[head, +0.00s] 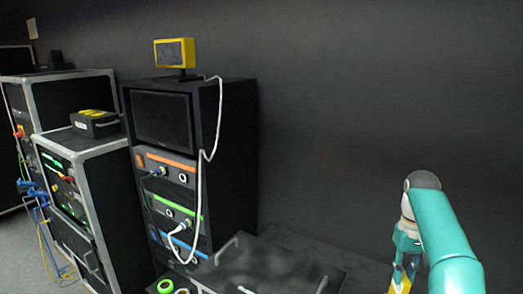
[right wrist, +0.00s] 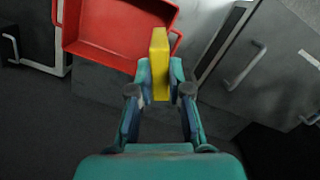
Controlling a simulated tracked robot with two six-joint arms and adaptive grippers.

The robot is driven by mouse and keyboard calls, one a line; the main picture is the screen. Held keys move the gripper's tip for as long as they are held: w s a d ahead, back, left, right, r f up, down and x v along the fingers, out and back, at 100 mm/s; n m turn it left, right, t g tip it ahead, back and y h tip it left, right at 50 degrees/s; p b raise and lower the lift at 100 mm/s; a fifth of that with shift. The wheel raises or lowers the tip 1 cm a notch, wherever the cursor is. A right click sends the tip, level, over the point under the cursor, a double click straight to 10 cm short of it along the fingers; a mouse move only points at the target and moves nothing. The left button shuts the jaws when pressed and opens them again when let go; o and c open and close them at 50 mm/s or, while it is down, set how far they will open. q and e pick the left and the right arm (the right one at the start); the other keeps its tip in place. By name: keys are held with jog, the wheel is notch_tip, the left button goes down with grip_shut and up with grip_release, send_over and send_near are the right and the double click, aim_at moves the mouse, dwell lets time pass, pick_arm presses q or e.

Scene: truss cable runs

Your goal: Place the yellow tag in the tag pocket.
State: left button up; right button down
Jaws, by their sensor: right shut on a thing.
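The yellow tag (right wrist: 160,48) is a thin upright block between the fingers of my right gripper (right wrist: 160,85) in the right wrist view. The fingers are shut on its two sides and its far end sticks out past them. In the head view, my right gripper (head: 404,268) is at the lower right, with a bit of the yellow tag (head: 401,284) below it at the picture's bottom edge. I cannot make out a tag pocket for sure in either view. My left gripper is not in view.
An open red tray (right wrist: 105,38) lies just beyond the tag in the right wrist view. A grey case with handles (right wrist: 262,62) stands to the right. A rack (head: 237,170) with a yellow-framed screen (head: 174,53) and white cable stands left of centre in the head view.

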jog(key=s+a+f+n, duration=0.25)
jog(key=a+f, duration=0.25)
jog(key=a, duration=0.4)
jog(key=s+a+f, duration=0.2)
jog(key=s+f, duration=0.1)
jog(key=f, duration=0.4)
jog(key=s+a+f+m, duration=0.1)
jog(key=s+a+f, duration=0.2)
jog(key=f, duration=0.4)
jog(key=shift+s, duration=0.4)
jog(key=shift+a, duration=0.1)
